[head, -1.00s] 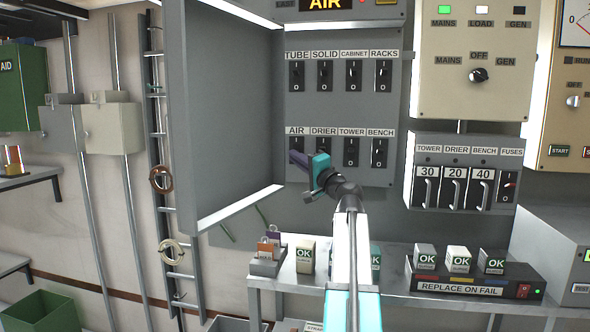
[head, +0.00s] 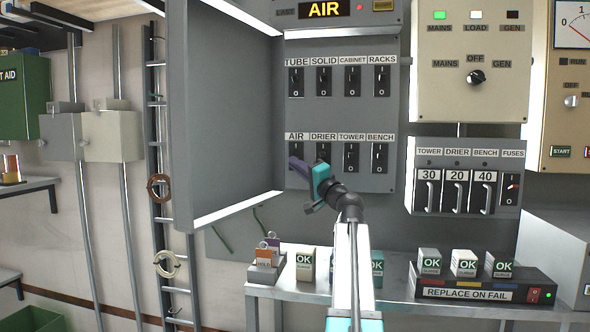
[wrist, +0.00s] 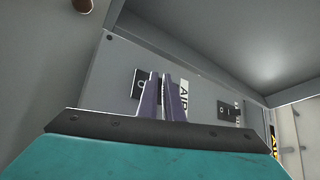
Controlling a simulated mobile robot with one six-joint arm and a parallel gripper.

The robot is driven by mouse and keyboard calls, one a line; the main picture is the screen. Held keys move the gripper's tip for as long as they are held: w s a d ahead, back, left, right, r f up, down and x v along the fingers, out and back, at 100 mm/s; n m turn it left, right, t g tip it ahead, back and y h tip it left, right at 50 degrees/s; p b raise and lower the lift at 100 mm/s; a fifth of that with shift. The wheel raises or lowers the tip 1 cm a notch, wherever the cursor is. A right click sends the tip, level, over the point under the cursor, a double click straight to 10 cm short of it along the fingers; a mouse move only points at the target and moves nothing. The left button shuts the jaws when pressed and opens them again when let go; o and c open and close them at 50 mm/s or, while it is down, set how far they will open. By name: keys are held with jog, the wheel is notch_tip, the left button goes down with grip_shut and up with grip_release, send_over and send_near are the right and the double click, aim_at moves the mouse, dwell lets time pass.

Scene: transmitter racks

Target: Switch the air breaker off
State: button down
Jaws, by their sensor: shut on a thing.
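The air breaker (head: 296,149) is a small black switch under the AIR label, at the left of the lower row in the grey panel in the head view. My gripper (head: 293,162) has purple fingers on a teal body and reaches the panel at this switch, covering its lower part. In the wrist view the fingers (wrist: 163,92) are close together over the air breaker (wrist: 140,84), whose black plate and O mark show to their left. The AIR label shows just to their right. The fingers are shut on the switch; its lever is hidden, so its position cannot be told.
The drier breaker (head: 323,149) is close to my gripper's right. The cabinet's open door or side wall (head: 225,120) stands at left. An amber AIR display (head: 324,9) is lit above. A bench (head: 395,285) with several OK blocks lies below.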

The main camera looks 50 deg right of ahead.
jog(key=shift+s+d+r, duration=0.1)
jog(key=shift+d+r, duration=0.1)
jog(key=c, duration=2.2)
grip_release()
jog(key=shift+f, duration=0.1)
jog(key=shift+a+f, duration=0.1)
jog(key=shift+a, duration=0.05)
jog(key=p+v, duration=0.2)
jog(key=v, duration=1.1)
jog(key=shift+s, duration=0.35)
